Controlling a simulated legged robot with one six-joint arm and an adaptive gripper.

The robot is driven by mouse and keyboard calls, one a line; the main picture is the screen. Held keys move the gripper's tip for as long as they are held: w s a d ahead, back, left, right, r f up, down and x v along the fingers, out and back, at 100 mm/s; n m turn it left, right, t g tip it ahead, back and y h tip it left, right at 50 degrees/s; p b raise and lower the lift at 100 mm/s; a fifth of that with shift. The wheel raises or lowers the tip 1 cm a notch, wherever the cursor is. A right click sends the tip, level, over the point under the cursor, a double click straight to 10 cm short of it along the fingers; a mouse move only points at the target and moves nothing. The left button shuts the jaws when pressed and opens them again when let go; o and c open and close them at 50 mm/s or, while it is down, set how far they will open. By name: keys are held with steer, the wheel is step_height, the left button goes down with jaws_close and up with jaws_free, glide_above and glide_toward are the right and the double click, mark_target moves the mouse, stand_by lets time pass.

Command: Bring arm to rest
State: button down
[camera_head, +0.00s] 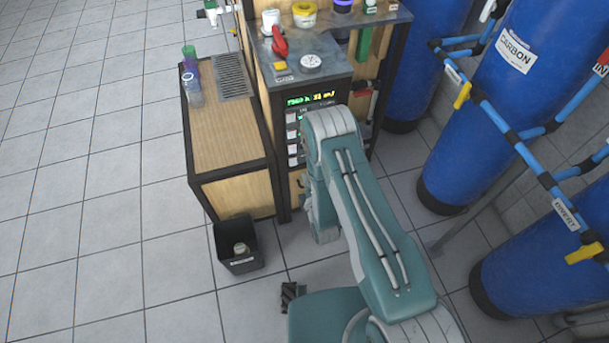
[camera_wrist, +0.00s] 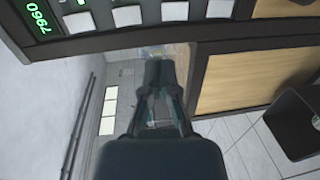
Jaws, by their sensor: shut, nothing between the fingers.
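In the head view my teal and grey arm (camera_head: 375,230) rises from the bottom edge to a bend in front of the rack's control panel (camera_head: 312,120). From the bend, its forearm folds back down. My gripper is not clearly seen there. In the wrist view my gripper (camera_wrist: 159,72) is shut and empty, its dark fingers brought together at the tips. It points at a gap below the panel's buttons, beside a wooden panel (camera_wrist: 235,80). I cannot tell whether the fingertips touch anything.
A wooden side cabinet (camera_head: 228,130) carries cups (camera_head: 192,88) and a drain grate (camera_head: 231,76). A black bin (camera_head: 238,245) stands on the floor in front. Blue tanks (camera_head: 500,110) with pipes and valves line the right. The tiled floor at left is clear.

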stand_by(0.3)
steer(key=w+d+r+m+g+h, duration=0.15)
steer(key=w+r+m, duration=0.25)
steer(key=r, duration=0.7)
steer(key=w+d+r+m+g+h, duration=0.1)
steer(key=w+d+r+m+g, duration=0.2)
steer(key=r, duration=0.8)
steer(key=s+d+r+m+g+h, duration=0.1)
steer(key=s+d+r+m, duration=0.2)
steer(key=r, duration=0.4)
steer(key=s+d+r+m+g, duration=0.1)
steer(key=s+r+m, duration=0.2)
steer(key=s+r, duration=0.25)
steer(key=s+d+r+m+g, duration=0.1)
steer(key=s+d+r+m, duration=0.1)
steer(key=s, duration=0.6)
steer(key=s+d+r+m+g, duration=0.1)
steer(key=s+r+m, duration=0.2)
steer(key=s, duration=0.5)
steer(key=s+d+r+m+g+h, duration=0.1)
steer(key=s+d+r+m+g, duration=0.1)
steer(key=s+r, duration=0.3)
steer(key=s+m, duration=0.1)
steer(key=s, duration=0.2)
steer(key=shift+s+d, duration=0.3)
steer(key=shift+s, duration=0.05)
